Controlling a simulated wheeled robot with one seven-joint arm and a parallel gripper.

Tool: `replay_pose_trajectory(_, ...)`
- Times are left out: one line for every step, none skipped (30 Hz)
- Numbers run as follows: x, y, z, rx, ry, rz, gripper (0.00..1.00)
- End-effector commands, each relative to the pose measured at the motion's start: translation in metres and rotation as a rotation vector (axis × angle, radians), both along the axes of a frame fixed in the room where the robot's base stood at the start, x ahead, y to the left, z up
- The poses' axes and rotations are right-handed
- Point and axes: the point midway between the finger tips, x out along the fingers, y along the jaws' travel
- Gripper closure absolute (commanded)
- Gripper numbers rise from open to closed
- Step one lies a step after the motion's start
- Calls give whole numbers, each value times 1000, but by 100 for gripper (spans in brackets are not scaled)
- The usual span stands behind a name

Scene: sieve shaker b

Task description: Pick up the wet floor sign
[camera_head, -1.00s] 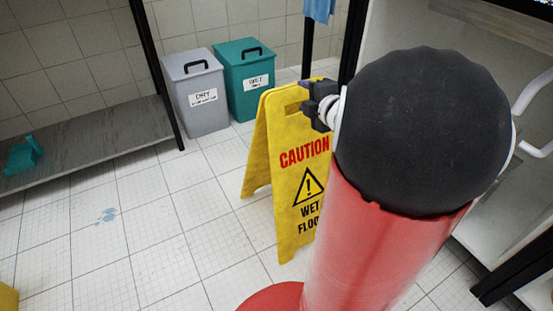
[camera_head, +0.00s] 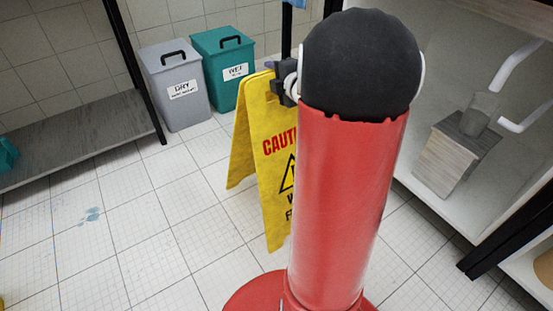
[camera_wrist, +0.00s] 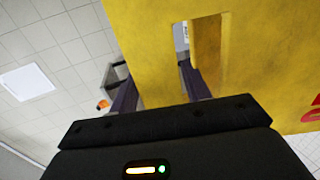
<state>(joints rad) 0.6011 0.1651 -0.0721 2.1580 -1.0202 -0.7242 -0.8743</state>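The yellow wet floor sign (camera_head: 266,165) stands upright and spread on the tiled floor, partly hidden behind my red arm column. My gripper (camera_head: 270,78) is at its top edge in the head view. In the wrist view, the sign's yellow panel (camera_wrist: 255,60) fills the upper right, with a handle slot through it. My gripper (camera_wrist: 155,75) has its dark fingers apart. One finger is outside the panel's left edge and the other is at the slot, with a strip of panel between them. Contact with the strip cannot be told.
A grey bin (camera_head: 176,88) and a teal bin (camera_head: 222,68) stand behind the sign. A grey low shelf (camera_head: 80,135) is at left. A white shelf unit (camera_head: 410,185) with a wooden block (camera_head: 450,155) is at right.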

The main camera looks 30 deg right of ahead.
Motion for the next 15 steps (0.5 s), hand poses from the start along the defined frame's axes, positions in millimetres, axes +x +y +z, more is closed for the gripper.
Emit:
replay_pose_trajectory(0,0,0,0,0,0,60)
replay_pose_trajectory(0,0,0,0,0,0,64)
replay_pose_trajectory(0,0,0,0,1,0,69)
replay_pose_trajectory(0,0,0,0,1,0,73)
replay_pose_trajectory(0,0,-1,0,1,0,77)
replay_pose_trajectory(0,0,-1,0,2,0,82)
replay_pose_trajectory(0,0,-1,0,2,0,86)
replay_pose_trajectory(0,0,-1,0,2,0,90)
replay_pose_trajectory(-1,0,-1,0,3,0,95)
replay_pose_trajectory(-1,0,-1,0,3,0,99)
replay_pose_trajectory(-1,0,-1,0,3,0,100)
replay_pose_trajectory(-1,0,-2,0,4,0,100)
replay_pose_trajectory(-1,0,-2,0,4,0,100)
replay_pose_trajectory(-1,0,-2,0,4,0,100)
replay_pose_trajectory(-1,0,-2,0,5,0,100)
